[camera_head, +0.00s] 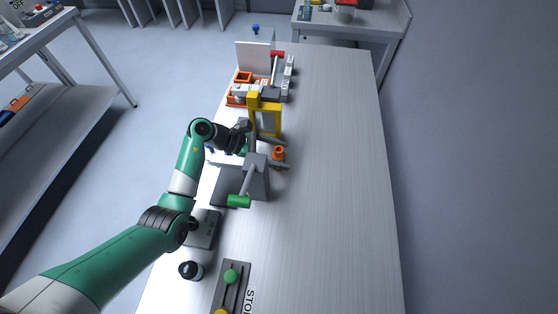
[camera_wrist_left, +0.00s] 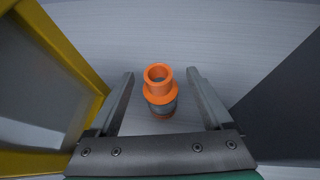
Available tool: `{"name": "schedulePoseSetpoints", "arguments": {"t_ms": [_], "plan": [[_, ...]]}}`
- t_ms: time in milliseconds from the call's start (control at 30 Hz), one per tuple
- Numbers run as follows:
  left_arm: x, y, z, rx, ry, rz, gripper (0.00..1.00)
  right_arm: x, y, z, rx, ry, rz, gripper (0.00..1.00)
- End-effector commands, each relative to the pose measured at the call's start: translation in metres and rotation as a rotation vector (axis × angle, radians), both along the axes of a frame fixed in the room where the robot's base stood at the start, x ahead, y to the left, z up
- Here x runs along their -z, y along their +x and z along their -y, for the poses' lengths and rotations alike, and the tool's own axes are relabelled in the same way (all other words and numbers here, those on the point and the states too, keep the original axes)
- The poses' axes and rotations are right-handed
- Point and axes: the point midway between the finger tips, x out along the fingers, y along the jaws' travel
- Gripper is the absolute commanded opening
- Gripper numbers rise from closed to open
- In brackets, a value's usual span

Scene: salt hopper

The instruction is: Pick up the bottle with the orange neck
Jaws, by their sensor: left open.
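The bottle with the orange neck (camera_head: 278,153) stands on the table near the middle of the head view. In the left wrist view its orange neck and flange (camera_wrist_left: 159,90) face the camera, with a greyish body partly showing below. My left gripper (camera_head: 285,155) is open, with one finger on each side of the bottle. In the left wrist view the fingers of my left gripper (camera_wrist_left: 161,74) show a gap to the neck on both sides. My right gripper is not in view.
A yellow frame (camera_head: 266,120) stands close on one side of the gripper, and a grey block with a green-ended handle (camera_head: 257,180) on the other. A black-and-white round object (camera_head: 190,270) and a button panel (camera_head: 232,287) are nearer. The table's right side (camera_head: 335,180) is clear.

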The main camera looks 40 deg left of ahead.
Motion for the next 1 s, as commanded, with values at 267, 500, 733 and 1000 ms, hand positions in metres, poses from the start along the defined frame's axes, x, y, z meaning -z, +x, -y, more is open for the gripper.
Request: {"name": "schedulePoseSetpoints", "arguments": {"t_ms": [267, 500, 733, 1000], "plan": [[-0.001, 0.0, 0.0, 0.0, 0.0, 0.0, 0.6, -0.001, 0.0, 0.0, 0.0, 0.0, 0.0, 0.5], [-0.001, 0.0, -0.001, 0.0, -0.001, -0.001, 0.17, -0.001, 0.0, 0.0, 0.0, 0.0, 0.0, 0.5], [-0.001, 0.0, -0.001, 0.0, -0.001, -0.001, 0.0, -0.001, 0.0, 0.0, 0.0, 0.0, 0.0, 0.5], [-0.022, 0.0, -0.001, -0.001, 0.001, 0.003, 0.0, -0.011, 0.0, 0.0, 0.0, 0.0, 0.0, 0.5]]}}
